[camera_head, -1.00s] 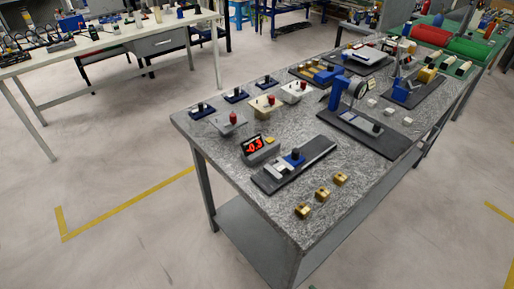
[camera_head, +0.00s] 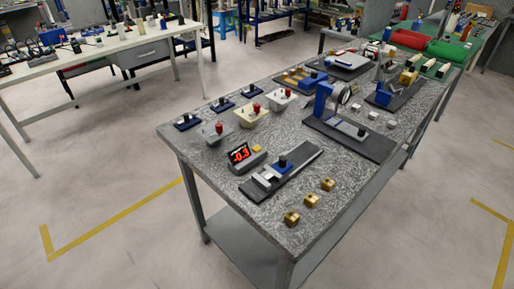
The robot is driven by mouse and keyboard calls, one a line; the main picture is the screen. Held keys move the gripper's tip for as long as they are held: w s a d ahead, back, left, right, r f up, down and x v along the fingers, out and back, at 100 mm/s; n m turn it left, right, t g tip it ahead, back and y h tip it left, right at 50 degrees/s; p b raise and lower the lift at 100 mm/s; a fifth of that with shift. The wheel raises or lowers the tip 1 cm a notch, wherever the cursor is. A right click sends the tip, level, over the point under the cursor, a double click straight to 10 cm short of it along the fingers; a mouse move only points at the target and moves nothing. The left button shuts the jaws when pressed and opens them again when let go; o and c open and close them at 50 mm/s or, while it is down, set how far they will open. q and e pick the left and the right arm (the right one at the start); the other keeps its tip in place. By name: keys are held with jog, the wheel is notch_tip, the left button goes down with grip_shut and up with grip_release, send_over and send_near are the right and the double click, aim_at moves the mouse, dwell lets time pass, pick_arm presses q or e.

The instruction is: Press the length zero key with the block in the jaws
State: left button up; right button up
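A digital readout (camera_head: 239,153) with red digits, which look like -0.3, stands near the front left of the grey speckled table (camera_head: 232,193). A small yellow key (camera_head: 257,149) sits beside it at its right. Just in front lies a dark plate (camera_head: 296,173) with a grey jaw-like slide (camera_head: 265,178) and a blue carriage with a black knob (camera_head: 283,162). I cannot make out whether a block is between the jaws. Neither of my grippers shows.
Several grey and cream boxes with red knobs (camera_head: 251,116) stand at the left, with blue-based pieces (camera_head: 222,104) behind. A blue dial stand (camera_head: 323,101) on a dark plate (camera_head: 364,144) is farther right. A white bench (camera_head: 120,46) stands back left. Floor around the table is clear.

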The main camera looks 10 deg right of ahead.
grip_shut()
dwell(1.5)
